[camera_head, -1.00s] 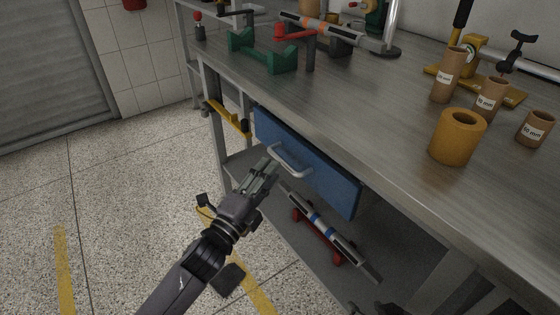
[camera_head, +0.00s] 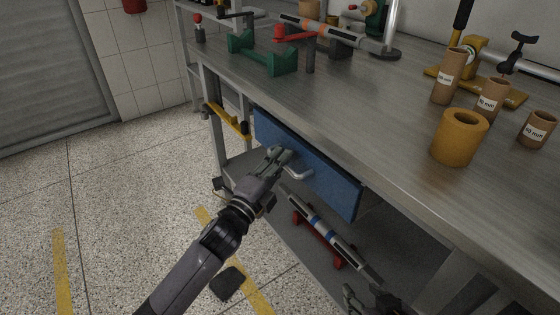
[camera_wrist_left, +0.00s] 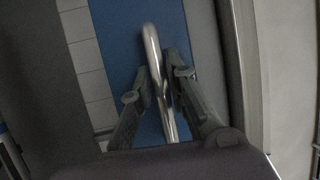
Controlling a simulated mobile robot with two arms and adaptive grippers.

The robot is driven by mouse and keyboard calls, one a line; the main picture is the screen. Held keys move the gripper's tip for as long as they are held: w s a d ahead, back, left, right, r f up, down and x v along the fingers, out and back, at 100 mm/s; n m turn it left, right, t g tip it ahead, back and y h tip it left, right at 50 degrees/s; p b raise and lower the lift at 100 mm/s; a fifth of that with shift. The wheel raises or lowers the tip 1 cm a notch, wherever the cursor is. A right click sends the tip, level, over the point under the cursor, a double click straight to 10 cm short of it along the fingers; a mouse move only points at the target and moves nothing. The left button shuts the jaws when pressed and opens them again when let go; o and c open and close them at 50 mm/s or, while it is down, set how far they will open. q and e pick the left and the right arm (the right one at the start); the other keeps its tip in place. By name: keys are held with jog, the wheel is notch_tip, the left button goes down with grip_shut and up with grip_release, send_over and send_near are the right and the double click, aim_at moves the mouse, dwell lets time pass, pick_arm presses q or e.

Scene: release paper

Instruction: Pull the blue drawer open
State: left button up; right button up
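The blue drawer (camera_head: 328,178) sits under the workbench top, with its front facing the left side of the picture. Its silver bar handle (camera_head: 299,174) shows partly behind my left gripper (camera_head: 280,152). In the left wrist view the handle (camera_wrist_left: 153,45) runs between the two fingers of my left gripper (camera_wrist_left: 157,82), against the blue drawer front (camera_wrist_left: 118,40). The fingers lean inward and their tips lie close against the bar on both sides. Part of my right gripper (camera_head: 358,300) shows dark at the bottom; its finger opening is unclear.
The grey workbench top (camera_head: 375,125) carries a yellow cylinder (camera_head: 459,138), several brown tubes and a green stand (camera_head: 262,56). A level on red supports (camera_head: 322,222) lies on the lower shelf.

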pick_arm(q)
grip_shut()
dwell(0.5)
pick_arm(e)
jog(key=s+d+f+g+h+p, duration=0.1)
jog(key=s+d+g+p, duration=0.15)
jog(key=s, duration=0.35)
jog(key=s+d+f+g+h+p, duration=0.1)
jog(key=s+f+g+p, duration=0.1)
jog(key=s+g, duration=0.25)
pick_arm(q)
jog(key=s+a+p, duration=0.1)
jog(key=s+a, duration=1.3)
jog(key=a, duration=0.5)
jog(key=shift+a, duration=0.15)
pick_arm(e)
jog(key=shift+t, duration=0.3)
jog(key=x, duration=0.4)
jog(key=shift+s+a+f, duration=0.1)
jog(key=shift+s, duration=0.15)
pick_arm(q)
jog(key=shift+s+f, duration=0.1)
jog(key=shift+o, duration=2.4)
grip_release()
